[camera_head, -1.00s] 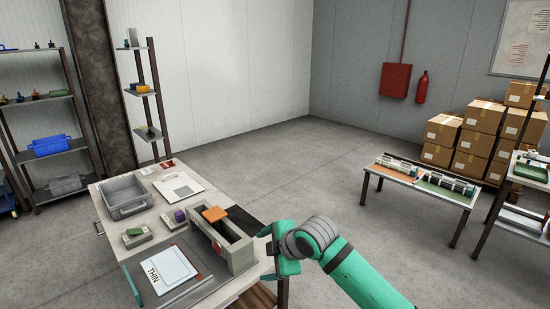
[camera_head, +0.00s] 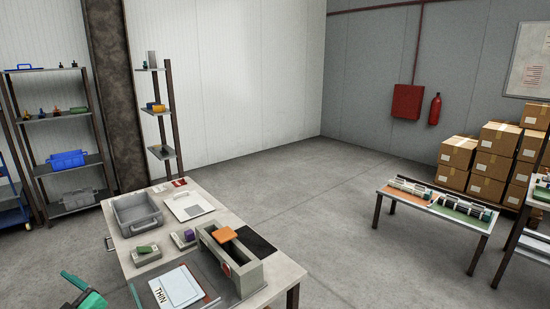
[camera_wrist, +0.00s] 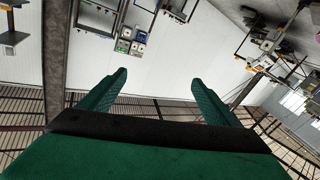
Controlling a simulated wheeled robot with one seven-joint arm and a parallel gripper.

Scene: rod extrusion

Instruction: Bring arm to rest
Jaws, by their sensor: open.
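My gripper (camera_wrist: 158,95) shows in the wrist view with its two green fingers wide apart and nothing between them. Behind the fingers the wrist view shows a white wall and ceiling parts at a tilt, with no table under them. In the head view a small green part of my arm (camera_head: 88,300) shows at the lower left edge, to the left of the worktable.
The worktable (camera_head: 140,262) holds a grey bin (camera_head: 138,228), a long grey box with an orange block (camera_head: 226,235) and a white THIN card (camera_head: 178,287). A second table (camera_head: 455,227) stands at right by stacked cartons (camera_head: 487,165). The floor between is clear.

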